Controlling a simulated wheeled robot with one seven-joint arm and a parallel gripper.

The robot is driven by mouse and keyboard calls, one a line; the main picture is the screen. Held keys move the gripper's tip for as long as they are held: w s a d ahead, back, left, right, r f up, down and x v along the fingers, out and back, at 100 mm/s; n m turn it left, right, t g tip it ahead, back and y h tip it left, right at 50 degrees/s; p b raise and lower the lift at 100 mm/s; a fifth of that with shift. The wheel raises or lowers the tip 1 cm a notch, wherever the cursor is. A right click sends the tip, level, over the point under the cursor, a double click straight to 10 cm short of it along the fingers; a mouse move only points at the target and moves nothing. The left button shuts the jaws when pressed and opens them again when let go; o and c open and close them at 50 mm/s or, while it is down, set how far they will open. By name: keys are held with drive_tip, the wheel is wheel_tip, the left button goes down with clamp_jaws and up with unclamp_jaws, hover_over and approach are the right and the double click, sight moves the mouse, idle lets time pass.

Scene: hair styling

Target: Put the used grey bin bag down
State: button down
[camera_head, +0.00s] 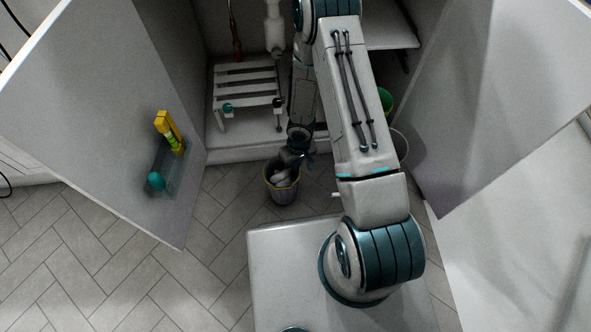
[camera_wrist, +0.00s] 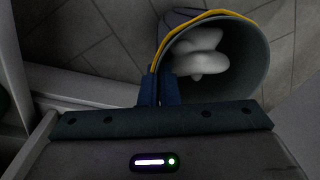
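The grey bin bag (camera_head: 283,192) has a yellow rim and white rubbish inside. It hangs upright below my gripper (camera_head: 300,158), in front of the open cabinet. In the wrist view the bag (camera_wrist: 245,65) has its open mouth towards the camera, and the white contents show. My gripper (camera_wrist: 159,88) has its two fingers close together on the yellow rim, at the near left side of the mouth. Whether the bag's bottom touches the floor cannot be told.
An open cabinet (camera_head: 262,155) stands behind, with a slatted rack (camera_head: 245,82) inside. Its left door (camera_head: 95,110) carries a holder with yellow and green items. The right door (camera_head: 490,90) is open too. A green container (camera_head: 386,99) shows behind my arm. Tiled floor (camera_head: 100,255) is clear at left.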

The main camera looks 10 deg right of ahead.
drive_tip(key=shift+f, duration=1.1)
drive_tip(key=shift+b, duration=0.3)
drive_tip(key=shift+f, duration=0.25)
drive_tip(key=c, duration=1.7)
unclamp_jaws()
drive_tip(key=shift+r, duration=0.1)
